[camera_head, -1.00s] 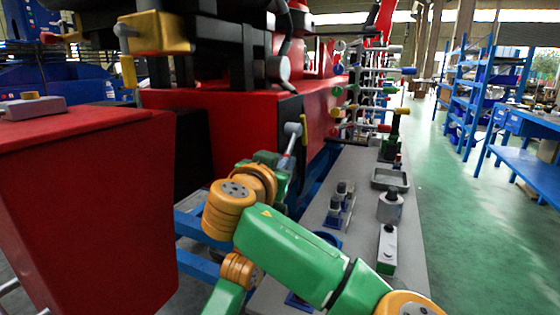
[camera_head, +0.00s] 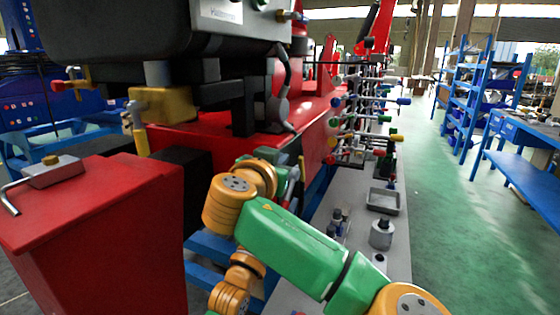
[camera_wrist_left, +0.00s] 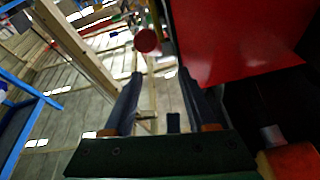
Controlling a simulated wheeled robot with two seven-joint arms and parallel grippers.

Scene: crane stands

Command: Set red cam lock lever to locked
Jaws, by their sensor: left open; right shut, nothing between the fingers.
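Other small red-tipped levers (camera_head: 330,160) sit in the bank at centre right. In the left wrist view a round red knob (camera_wrist_left: 147,40) lies beyond my open left gripper (camera_wrist_left: 160,103), apart from the fingers.
A red box (camera_head: 100,230) with a grey latch (camera_head: 45,172) stands at lower left. A grey bench (camera_head: 345,262) carries a tray (camera_head: 383,199) and small fixtures. Blue shelves (camera_head: 465,90) stand right; the green floor (camera_head: 460,250) is open.

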